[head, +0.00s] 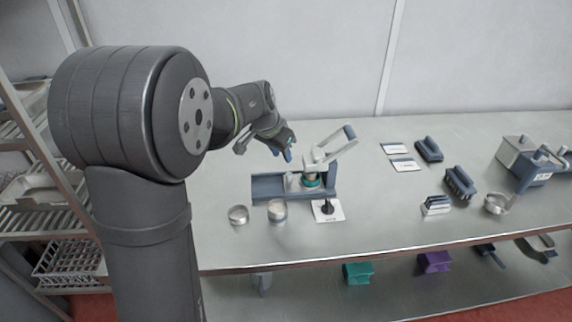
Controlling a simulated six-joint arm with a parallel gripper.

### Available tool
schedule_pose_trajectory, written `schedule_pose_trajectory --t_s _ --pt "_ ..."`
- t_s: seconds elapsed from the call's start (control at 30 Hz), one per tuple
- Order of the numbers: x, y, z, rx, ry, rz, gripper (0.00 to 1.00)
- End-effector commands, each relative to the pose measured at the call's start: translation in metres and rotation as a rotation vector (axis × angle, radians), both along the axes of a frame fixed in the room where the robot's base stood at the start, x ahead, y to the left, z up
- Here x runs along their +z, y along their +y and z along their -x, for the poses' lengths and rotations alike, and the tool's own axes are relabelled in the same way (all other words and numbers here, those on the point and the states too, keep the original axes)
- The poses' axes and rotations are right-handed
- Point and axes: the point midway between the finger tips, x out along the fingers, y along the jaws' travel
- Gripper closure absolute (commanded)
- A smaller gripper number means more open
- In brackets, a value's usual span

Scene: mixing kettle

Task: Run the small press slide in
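The small press (318,163) stands on the steel table, left of centre, with a pale frame and a lever whose grey-blue handle points up to the right. Its blue-grey slide base (266,188) reaches out to the left of the frame. A pale carriage part (293,183) and a piece with a green band (312,181) sit at the press end of the base; how far in the slide stands is hard to tell. My gripper (288,155) is just above and behind the base, left of the lever. Its blue-tipped fingers are too small to read, and I see no clear contact.
Two round metal tins (238,215) (277,211) stand in front of the base. A white card with a dark stand (327,210) lies in front of the press. Brushes (459,182), cards (405,164), a small pan (497,204) and a grey box (519,155) are to the right.

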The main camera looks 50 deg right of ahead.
Motion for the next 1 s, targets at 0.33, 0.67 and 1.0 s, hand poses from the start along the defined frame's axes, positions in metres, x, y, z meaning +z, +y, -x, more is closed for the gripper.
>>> schedule_pose_trajectory --t_s 0.33,0.67,1.0 --pt "0.043 0.018 0.000 0.001 -0.001 0.001 0.70" --pt "0.045 0.018 0.000 0.000 0.000 -0.001 0.70" --pt "0.016 0.008 0.000 -0.001 0.002 -0.003 0.70"
